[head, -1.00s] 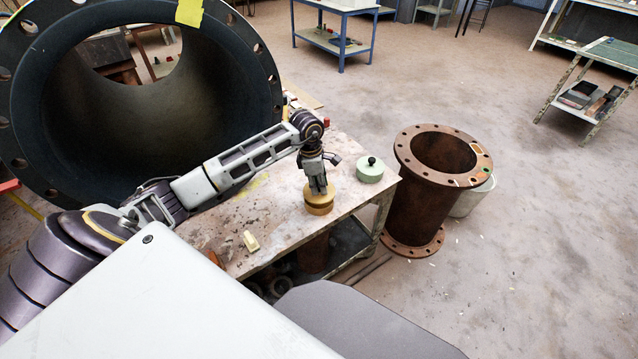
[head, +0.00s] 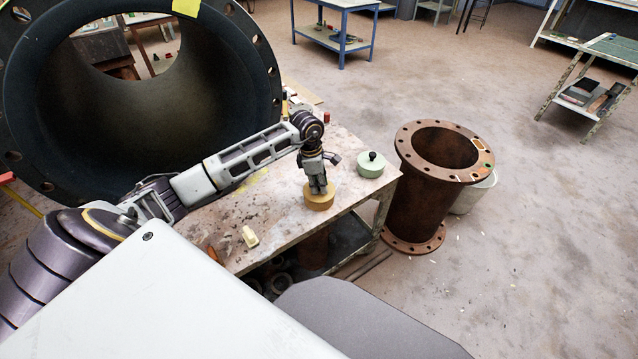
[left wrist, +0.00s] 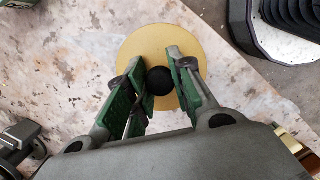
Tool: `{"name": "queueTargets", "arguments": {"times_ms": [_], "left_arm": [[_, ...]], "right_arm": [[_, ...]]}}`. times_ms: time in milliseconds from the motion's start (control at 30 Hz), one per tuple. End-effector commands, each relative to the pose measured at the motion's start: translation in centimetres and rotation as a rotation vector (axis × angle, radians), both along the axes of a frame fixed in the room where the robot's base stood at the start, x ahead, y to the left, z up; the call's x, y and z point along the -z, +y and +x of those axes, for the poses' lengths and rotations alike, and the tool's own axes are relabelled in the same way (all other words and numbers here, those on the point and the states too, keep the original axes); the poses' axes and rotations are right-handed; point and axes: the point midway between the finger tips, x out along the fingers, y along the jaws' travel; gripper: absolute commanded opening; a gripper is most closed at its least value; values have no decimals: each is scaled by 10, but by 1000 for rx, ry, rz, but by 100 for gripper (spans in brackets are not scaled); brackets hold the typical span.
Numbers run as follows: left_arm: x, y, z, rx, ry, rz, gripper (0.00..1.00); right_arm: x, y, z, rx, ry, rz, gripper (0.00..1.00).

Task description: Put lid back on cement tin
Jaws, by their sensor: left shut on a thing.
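The yellow cement tin (head: 320,204) stands upright on the worktable near its front edge. Its yellow lid (left wrist: 150,42) is a round disc with a black knob (left wrist: 159,81) in the left wrist view. My left gripper (head: 318,187) points straight down over the tin and is shut on the knob; its green-padded fingers show on both sides of it in the left wrist view (left wrist: 160,77). In the head view lid and tin look like one body with no visible gap. The wrist view hides the tin under the lid. My right gripper is out of view.
A green tin (head: 371,166) with a black-knobbed lid stands to the right on the worktable (head: 215,222). A pale yellow block (head: 250,236) lies to the left. A large dark flanged pipe (head: 130,110) stands behind; a rusty flanged pipe (head: 428,200) stands right.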

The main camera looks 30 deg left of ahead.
Motion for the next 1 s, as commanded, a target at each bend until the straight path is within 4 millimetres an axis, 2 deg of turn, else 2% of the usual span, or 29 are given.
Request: {"name": "queueTargets", "arguments": {"times_ms": [1000], "left_arm": [[0, 0, 0, 0, 0, 0, 3]], "right_arm": [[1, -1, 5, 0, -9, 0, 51]]}}
